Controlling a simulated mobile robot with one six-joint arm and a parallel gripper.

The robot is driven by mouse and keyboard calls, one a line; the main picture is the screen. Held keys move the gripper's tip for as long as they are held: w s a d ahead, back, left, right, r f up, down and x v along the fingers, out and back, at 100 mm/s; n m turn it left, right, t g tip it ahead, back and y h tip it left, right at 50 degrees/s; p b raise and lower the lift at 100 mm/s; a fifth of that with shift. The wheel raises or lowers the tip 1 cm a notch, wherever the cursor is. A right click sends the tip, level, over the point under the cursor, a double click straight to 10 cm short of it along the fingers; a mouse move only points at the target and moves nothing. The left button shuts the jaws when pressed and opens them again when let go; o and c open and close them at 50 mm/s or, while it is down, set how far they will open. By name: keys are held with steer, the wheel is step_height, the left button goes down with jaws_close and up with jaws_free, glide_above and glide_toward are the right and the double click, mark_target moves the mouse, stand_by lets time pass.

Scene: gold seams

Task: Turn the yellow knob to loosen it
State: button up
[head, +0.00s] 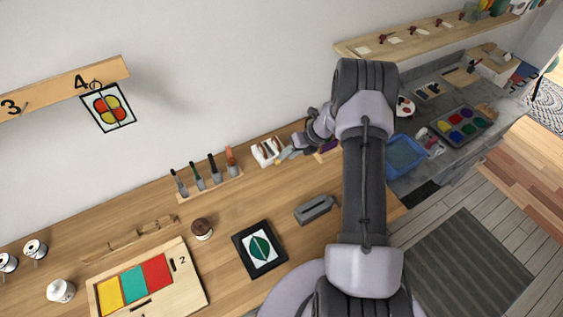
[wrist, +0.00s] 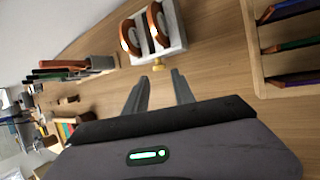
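My gripper (wrist: 160,76) is open and empty. The knob cannot be made out there.
A rack of brushes or tools (head: 210,184) stands left of the holder. A wooden rack with coloured sticks (wrist: 293,45) is at right in the wrist view. A grey block (head: 315,210) and a framed leaf tile (head: 260,248) lie on the bench nearer me.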

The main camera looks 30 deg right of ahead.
mark_target(277, 162)
steer(key=x, duration=0.5)
steer(key=shift+w+f+b, duration=0.1)
steer(key=shift+b, duration=0.2)
jaws_close()
steer(key=h, duration=0.3)
steer(key=shift+a+n+b, duration=0.3)
steer(key=shift+a, duration=0.05)
steer(key=h+b, duration=0.2)
steer(key=h, duration=0.1)
steer(key=shift+a+n+h+b, duration=0.3)
steer(key=shift+a+n+b, duration=0.1)
steer(key=shift+a+h+b, duration=0.15)
steer(key=shift+h+b, duration=0.55)
steer(key=shift+h, duration=0.3)
